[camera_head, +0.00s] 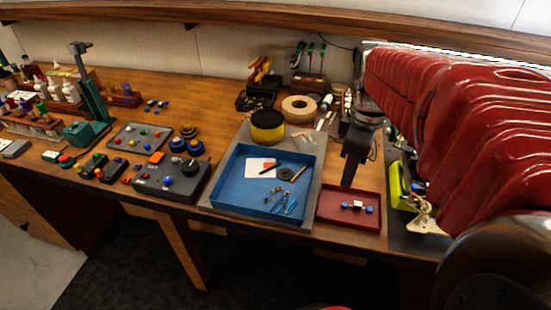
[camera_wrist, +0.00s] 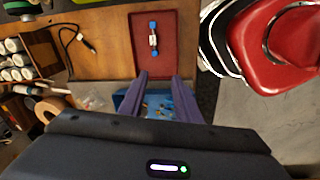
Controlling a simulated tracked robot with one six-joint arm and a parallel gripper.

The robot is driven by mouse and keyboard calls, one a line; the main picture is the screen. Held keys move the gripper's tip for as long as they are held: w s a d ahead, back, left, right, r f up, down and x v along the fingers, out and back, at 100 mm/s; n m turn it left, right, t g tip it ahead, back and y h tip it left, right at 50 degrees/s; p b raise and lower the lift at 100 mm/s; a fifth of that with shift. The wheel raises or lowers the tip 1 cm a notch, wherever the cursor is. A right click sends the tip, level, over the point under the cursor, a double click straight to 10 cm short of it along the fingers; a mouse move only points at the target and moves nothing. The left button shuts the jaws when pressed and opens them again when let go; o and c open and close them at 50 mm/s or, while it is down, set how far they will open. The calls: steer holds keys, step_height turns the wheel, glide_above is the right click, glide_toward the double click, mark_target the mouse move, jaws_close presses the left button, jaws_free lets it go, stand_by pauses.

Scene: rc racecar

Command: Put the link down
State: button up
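The link, a small white piece with blue ends (camera_head: 357,206), lies in the shallow red tray (camera_head: 330,219) at the front edge of the bench. It also shows in the wrist view (camera_wrist: 153,40), in the red tray (camera_wrist: 169,65), beyond my fingertips. My gripper (camera_wrist: 161,77) has its two dark fingers apart with nothing between them. In the head view my gripper (camera_head: 347,184) hangs near the back left of the red tray. The link is apart from the fingers.
A blue tray (camera_head: 225,196) with small tools and a black ring stands left of the red tray. A yellow and black tin (camera_head: 267,126) and a tan tape roll (camera_head: 299,109) stand behind. A yellow-green thing (camera_head: 401,188) sits to the right.

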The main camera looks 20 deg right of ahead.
steer(key=s+a+m+t, duration=0.2)
steer(key=a+m, duration=0.2)
steer(key=a, duration=0.4)
steer(key=s+a+m+t, duration=0.2)
steer(key=s+a+m, duration=0.1)
steer(key=a, duration=0.6)
steer(key=shift+m+t+y, duration=0.3)
steer(key=shift+m, duration=0.6)
steer(key=shift+r, duration=0.1)
